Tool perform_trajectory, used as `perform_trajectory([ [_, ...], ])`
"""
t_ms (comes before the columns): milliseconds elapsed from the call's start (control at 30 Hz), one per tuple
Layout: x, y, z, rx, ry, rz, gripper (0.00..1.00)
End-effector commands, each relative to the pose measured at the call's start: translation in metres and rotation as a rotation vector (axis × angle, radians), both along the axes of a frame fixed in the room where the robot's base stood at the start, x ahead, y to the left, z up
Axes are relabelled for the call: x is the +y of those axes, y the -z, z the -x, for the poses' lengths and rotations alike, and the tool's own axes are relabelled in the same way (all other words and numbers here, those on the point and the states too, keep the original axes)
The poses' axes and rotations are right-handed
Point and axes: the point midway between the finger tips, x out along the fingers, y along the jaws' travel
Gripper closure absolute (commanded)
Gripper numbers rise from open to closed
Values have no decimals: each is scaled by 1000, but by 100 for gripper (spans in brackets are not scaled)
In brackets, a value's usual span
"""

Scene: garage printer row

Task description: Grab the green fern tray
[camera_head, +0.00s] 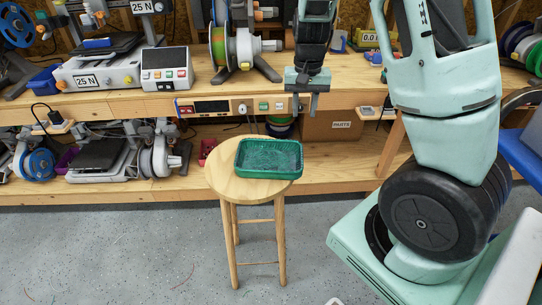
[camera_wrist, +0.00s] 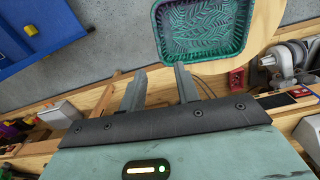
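The green fern tray (camera_head: 268,163) lies flat on a round wooden stool in the head view, near the right side of the seat. In the wrist view the tray (camera_wrist: 203,32) shows at the top, its inside embossed with fern leaves. My gripper (camera_head: 305,105) hangs above and beyond the tray in the head view, by the front edge of the bench. In the wrist view its two fingers (camera_wrist: 160,78) are apart with nothing between them. The right finger's tip is near the tray's edge in that picture, but the head view shows the gripper apart from the tray.
The round stool (camera_head: 220,185) stands on grey floor before a long workbench (camera_head: 110,104). The bench holds printers, filament spools (camera_head: 236,47) and a control box (camera_head: 166,70). A cardboard box (camera_head: 332,126) sits on the lower shelf. The floor around the stool's legs is clear.

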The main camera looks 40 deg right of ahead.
Motion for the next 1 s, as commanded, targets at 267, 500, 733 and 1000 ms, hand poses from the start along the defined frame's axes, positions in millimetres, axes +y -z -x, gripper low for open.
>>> perform_trajectory([
  [267,-3,27,1,-1,44,-5,68],
  [500,-3,79,2,0,42,-5,68],
  [733,-3,111,1,-4,42,-4,68],
  [1000,-5,133,4,-3,43,-4,68],
])
